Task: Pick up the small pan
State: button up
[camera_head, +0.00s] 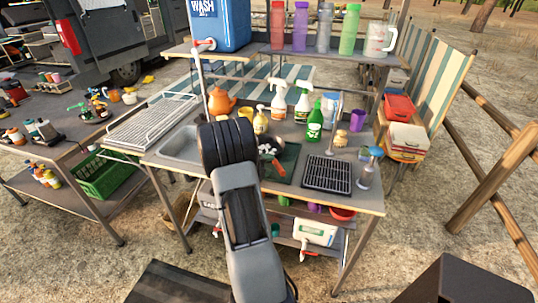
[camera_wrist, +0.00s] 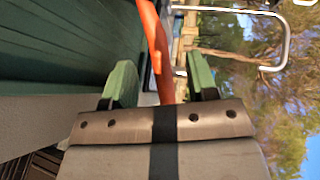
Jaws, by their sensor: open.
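My gripper (camera_wrist: 162,78) has two green fingers, seen in the wrist view, standing apart. A long orange-red strip (camera_wrist: 156,40) runs between them, with clear space beside it; I cannot tell whether it is the small pan's handle. In the head view my arm reaches over the counter and hides most of the gripper. A red piece (camera_head: 278,167) shows just beyond the arm's end, on a dark green board (camera_head: 287,176). No whole small pan can be made out in either view.
The counter holds a sink (camera_head: 182,143), an orange teapot (camera_head: 221,101), spray bottles (camera_head: 279,98), a green bottle (camera_head: 315,122) and a black grate (camera_head: 327,174). A curved metal tap (camera_wrist: 286,40) shows in the wrist view. A shelf with a blue water container (camera_head: 220,24) stands behind.

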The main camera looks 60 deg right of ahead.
aim_at(275, 161)
jog(key=shift+p+x, duration=0.3)
jog(key=shift+x, duration=1.7)
grip_shut()
